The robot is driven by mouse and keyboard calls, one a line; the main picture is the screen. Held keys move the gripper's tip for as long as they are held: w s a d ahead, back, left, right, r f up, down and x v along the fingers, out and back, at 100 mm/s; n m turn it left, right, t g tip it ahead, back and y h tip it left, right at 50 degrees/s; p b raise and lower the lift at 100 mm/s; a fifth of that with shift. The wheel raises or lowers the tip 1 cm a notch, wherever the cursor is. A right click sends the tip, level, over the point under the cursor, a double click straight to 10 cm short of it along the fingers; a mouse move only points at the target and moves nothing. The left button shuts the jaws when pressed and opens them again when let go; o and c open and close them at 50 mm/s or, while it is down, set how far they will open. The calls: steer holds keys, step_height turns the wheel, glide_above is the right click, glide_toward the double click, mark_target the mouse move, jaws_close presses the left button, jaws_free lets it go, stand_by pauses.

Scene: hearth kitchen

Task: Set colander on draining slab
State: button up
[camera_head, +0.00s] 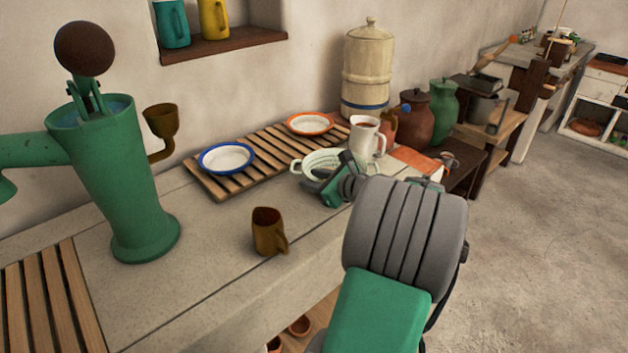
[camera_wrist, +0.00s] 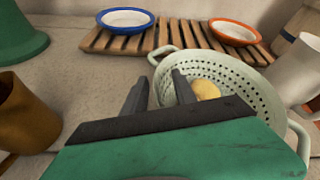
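The colander (camera_head: 312,161) is pale green-white with two loop handles. It stands on the stone counter in front of a slatted wooden rack (camera_head: 216,181). In the wrist view the colander (camera_wrist: 236,84) shows its holes and a yellow round thing (camera_wrist: 206,89) inside. My gripper (camera_wrist: 159,82) is at the colander's near left rim, its two dark fingers apart. The rim seems to pass between them, with a gap showing; the lower fingers are hidden by my gripper's body. Another slatted wooden panel (camera_head: 48,300) lies at the left front; I cannot tell which is the draining slab.
A blue-rimmed plate (camera_head: 227,158) and an orange-rimmed plate (camera_head: 310,123) sit on the rack. A white jug (camera_head: 364,142) stands close right of the colander. A brown mug (camera_head: 268,232) stands in front. A green pump (camera_head: 125,180) rises at left. Counter between pump and mug is clear.

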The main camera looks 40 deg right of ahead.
steer(key=p+v, duration=0.1)
steer(key=v, duration=1.1)
steer(key=shift+d, duration=0.1)
